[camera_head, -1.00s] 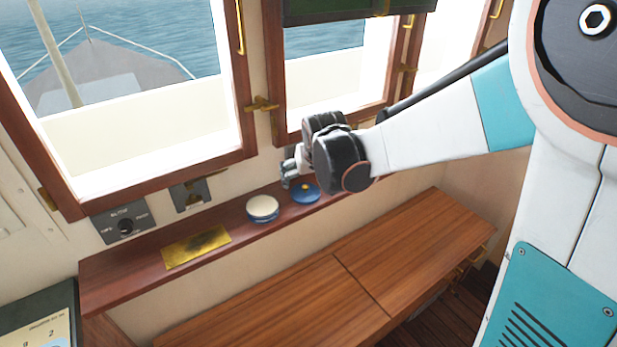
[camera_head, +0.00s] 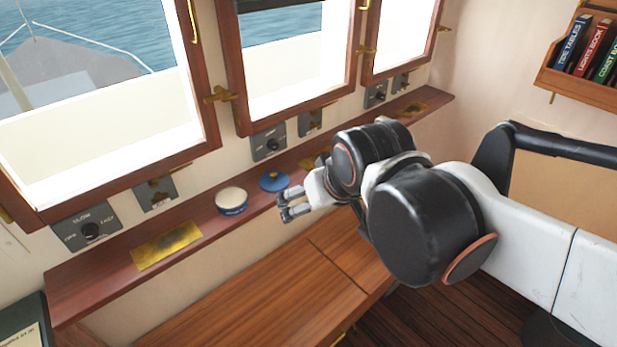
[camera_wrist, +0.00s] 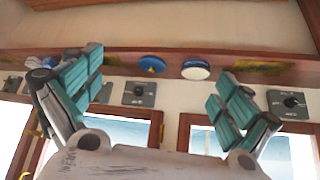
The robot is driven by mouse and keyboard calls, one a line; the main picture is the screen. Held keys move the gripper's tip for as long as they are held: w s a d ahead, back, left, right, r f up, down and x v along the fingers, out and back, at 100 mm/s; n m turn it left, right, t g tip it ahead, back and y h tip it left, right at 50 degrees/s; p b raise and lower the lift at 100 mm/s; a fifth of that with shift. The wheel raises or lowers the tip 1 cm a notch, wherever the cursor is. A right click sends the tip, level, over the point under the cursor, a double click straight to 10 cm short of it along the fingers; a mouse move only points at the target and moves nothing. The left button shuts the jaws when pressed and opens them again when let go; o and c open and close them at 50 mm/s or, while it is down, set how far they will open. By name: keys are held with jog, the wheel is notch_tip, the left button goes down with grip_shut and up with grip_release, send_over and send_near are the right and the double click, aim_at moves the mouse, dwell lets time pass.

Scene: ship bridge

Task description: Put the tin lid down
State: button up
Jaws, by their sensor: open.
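The tin lid (camera_head: 274,181) is a blue disc with a small yellow knob, lying flat on the wooden window shelf (camera_head: 110,270). To its left on the shelf stands the round blue tin (camera_head: 231,201), its top cream-white. My gripper (camera_head: 286,206) is open and empty, in front of the lid on the room side. In the wrist view, which looks upside down, the lid (camera_wrist: 152,64) and the tin (camera_wrist: 196,70) show beyond and between the spread fingers (camera_wrist: 160,82). Nothing lies between the fingers.
A brass plate (camera_head: 166,246) lies on the shelf left of the tin. Control panels (camera_head: 268,142) are on the wall above the shelf. A wooden bench (camera_head: 270,300) runs below it. A book rack (camera_head: 583,55) hangs at the upper right.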

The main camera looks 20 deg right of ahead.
jog(key=s, duration=0.2)
jog(key=s+f, duration=0.1)
jog(key=s, duration=0.1)
